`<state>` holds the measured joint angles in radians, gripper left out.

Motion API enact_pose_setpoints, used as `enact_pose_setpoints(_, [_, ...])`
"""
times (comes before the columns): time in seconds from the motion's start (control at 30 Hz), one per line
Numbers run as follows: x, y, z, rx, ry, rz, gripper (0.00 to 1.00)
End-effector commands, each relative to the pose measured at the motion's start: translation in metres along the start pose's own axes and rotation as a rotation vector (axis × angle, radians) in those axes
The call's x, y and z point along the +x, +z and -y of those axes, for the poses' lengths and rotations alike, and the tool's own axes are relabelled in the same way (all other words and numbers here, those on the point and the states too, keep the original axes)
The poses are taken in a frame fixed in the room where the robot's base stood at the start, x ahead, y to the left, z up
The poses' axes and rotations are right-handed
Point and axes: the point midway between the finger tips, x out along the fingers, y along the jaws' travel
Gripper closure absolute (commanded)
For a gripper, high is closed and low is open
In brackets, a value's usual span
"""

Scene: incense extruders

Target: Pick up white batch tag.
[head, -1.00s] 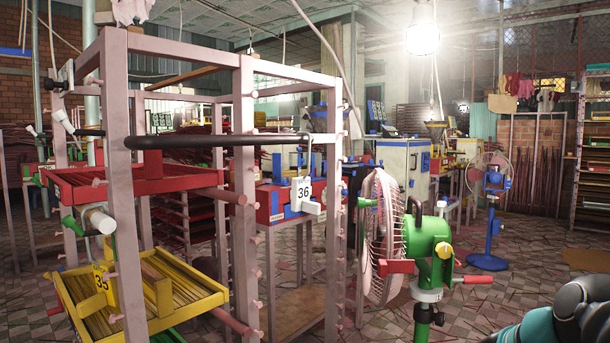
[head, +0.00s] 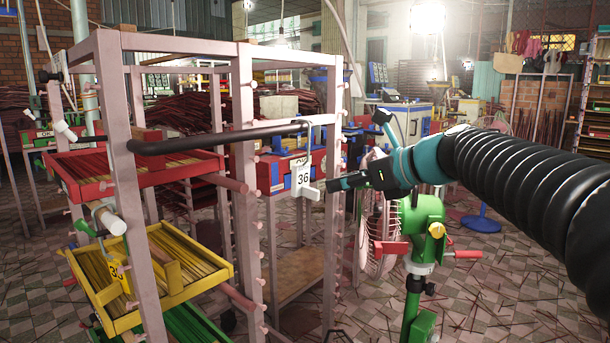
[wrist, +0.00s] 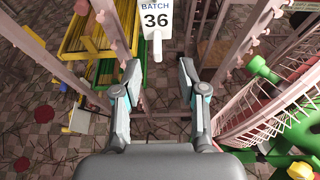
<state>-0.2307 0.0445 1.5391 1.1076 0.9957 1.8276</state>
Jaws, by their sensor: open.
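The white batch tag (head: 303,175), marked 36, hangs from a hook on the dark horizontal bar (head: 215,138) of the pink rack. In the wrist view the tag (wrist: 156,18) reads "BATCH 36" and sits at the top centre, with a white stub below it. My gripper (head: 334,185) is just to the right of the tag in the head view. In the wrist view my gripper (wrist: 161,75) is open, its two fingers apart with nothing between them. The tag lies beyond the fingertips, roughly in line with the gap.
The pink rack (head: 243,130) has posts with pegs close to the gripper. A red tray (head: 75,182) and a yellow tray (head: 225,270) sit in it, with a yellow tag (head: 118,275) at left. A green fan (head: 425,225) stands close on the right.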

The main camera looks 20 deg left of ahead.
Motion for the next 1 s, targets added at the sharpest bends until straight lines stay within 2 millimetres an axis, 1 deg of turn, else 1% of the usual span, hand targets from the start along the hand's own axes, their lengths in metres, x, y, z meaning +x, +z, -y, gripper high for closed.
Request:
enact_pose_setpoints(0.03, [0.009, 0.0, -0.001, -0.001, 0.004, -0.001, 0.58])
enact_pose_setpoints(0.1, [0.019, -0.001, -0.001, 0.0, 0.002, -0.001, 0.58])
enact_pose_setpoints(0.2, [0.027, 0.0, -0.001, -0.001, 0.001, -0.001, 0.58])
enact_pose_setpoints(0.37, [0.033, 0.0, -0.001, -0.002, 0.0, -0.001, 0.58])
enact_pose_setpoints(0.47, [0.04, -0.001, -0.002, -0.002, 0.002, -0.002, 0.58])
enact_pose_setpoints(0.7, [0.073, -0.003, -0.004, -0.002, 0.002, -0.002, 0.58])
enact_pose_setpoints(0.8, [0.082, -0.002, -0.004, -0.002, 0.001, -0.001, 0.58])
enact_pose_setpoints(1.0, [0.083, -0.002, -0.004, -0.002, -0.001, -0.001, 0.58])
